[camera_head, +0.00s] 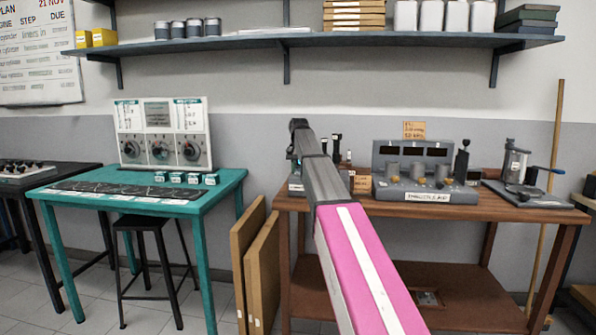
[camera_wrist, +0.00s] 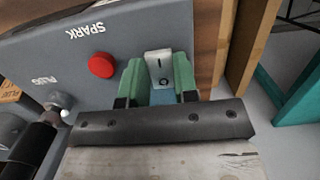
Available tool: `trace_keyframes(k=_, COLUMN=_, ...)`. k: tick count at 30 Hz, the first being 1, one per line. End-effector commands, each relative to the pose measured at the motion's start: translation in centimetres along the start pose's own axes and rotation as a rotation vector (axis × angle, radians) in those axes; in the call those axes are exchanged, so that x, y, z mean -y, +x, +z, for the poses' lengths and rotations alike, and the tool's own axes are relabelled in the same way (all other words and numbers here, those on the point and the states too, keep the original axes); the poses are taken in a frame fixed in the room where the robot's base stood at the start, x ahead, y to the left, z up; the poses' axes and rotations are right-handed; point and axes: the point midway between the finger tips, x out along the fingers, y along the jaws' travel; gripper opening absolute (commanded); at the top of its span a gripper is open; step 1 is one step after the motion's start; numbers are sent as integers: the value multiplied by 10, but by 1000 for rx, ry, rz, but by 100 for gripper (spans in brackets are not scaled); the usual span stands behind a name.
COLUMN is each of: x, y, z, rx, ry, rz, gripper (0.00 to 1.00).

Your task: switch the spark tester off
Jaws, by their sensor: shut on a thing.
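The spark tester is a grey box with "SPARK" and "PLUG" lettering, upside down in the wrist view (camera_wrist: 125,37). Its red round button (camera_wrist: 101,65) is left of my gripper. A pale switch plate (camera_wrist: 158,62) with a dark line mark shows between my two green fingers. In the head view a little of the tester (camera_head: 296,187) shows at the bench's left end; my arm hides the rest and the gripper.
The brown wooden bench (camera_head: 400,212) also holds a grey console with dark displays (camera_head: 428,172) and a stand with a blue handle (camera_head: 525,180). Brown panels (camera_head: 262,270) lean left of the bench. A teal table (camera_head: 190,205) stands further left. A shelf (camera_head: 290,42) runs above.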

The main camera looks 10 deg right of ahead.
Motion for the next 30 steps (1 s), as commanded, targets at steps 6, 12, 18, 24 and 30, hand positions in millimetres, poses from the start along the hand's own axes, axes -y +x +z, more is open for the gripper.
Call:
trace_keyframes(k=6, x=0, y=0, z=0, rx=24, ry=0, rz=0, gripper=4)
trace_keyframes(k=12, x=0, y=0, z=0, rx=23, ry=0, rz=0, gripper=50)
trace_keyframes(k=18, x=0, y=0, z=0, rx=23, ry=0, rz=0, gripper=53)
trace_keyframes(k=24, x=0, y=-6, z=-3, rx=22, ry=0, rz=0, gripper=53)
trace_keyframes(k=30, x=2, y=-33, z=-13, rx=21, ry=-1, rz=0, gripper=53)
